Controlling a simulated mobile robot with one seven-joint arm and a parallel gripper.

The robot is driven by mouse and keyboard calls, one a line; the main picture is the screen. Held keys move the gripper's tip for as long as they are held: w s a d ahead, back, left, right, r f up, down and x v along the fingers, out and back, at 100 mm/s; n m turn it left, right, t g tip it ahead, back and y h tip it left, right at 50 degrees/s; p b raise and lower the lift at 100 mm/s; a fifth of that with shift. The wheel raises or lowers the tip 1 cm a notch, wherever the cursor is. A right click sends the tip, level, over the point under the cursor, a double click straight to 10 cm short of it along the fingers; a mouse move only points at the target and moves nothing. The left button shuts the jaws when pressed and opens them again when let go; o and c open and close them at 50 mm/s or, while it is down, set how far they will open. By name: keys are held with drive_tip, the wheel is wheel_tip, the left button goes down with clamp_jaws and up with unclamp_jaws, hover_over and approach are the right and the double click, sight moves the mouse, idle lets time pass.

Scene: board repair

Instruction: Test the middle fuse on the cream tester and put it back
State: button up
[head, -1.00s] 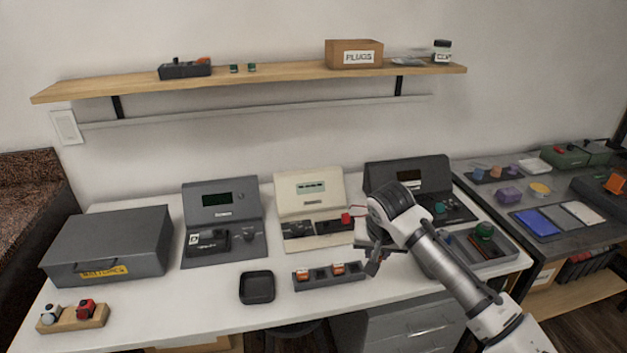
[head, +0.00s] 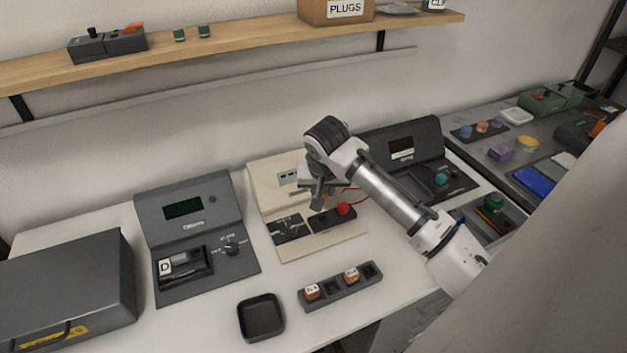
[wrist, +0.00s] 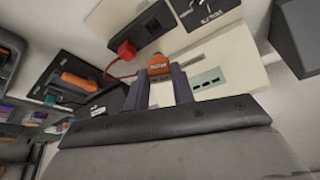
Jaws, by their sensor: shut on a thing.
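My gripper (head: 321,198) is over the cream tester (head: 268,184), apart from its base as far as I can tell. In the wrist view my gripper (wrist: 160,84) is shut on an orange fuse (wrist: 158,63) with dark lettering, held at the fingertips. The tester's dark socket plate (head: 325,221) lies below the gripper, with a red plug (head: 344,209) on a red lead at its right. The dark fuse block (head: 343,290) stands in front of the tester.
A dark grey tester (head: 196,241) stands left of the cream one and another (head: 410,165) at the right. A small black tray (head: 261,318) lies left of the fuse block. A grey case (head: 65,285) fills the left end. A shelf (head: 240,50) runs above.

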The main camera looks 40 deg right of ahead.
drive_tip(key=shift+s+f+b, duration=0.15)
drive_tip(key=shift+f+b, duration=0.4)
drive_tip(key=shift+f, duration=0.05)
wheel_tip(320, 180, down, 2)
drive_tip(key=shift+f+b, duration=0.2)
drive_tip(key=shift+b, duration=0.8)
drive_tip(key=shift+f+b, duration=0.35)
drive_tip(key=shift+f, duration=0.5)
drive_tip(key=shift+a+f, duration=0.1)
drive_tip(key=shift+f, duration=0.85)
idle(1.5)
drive_tip(key=o, duration=1.1)
drive_tip(key=shift+o, duration=0.3)
drive_tip(key=shift+o, duration=1)
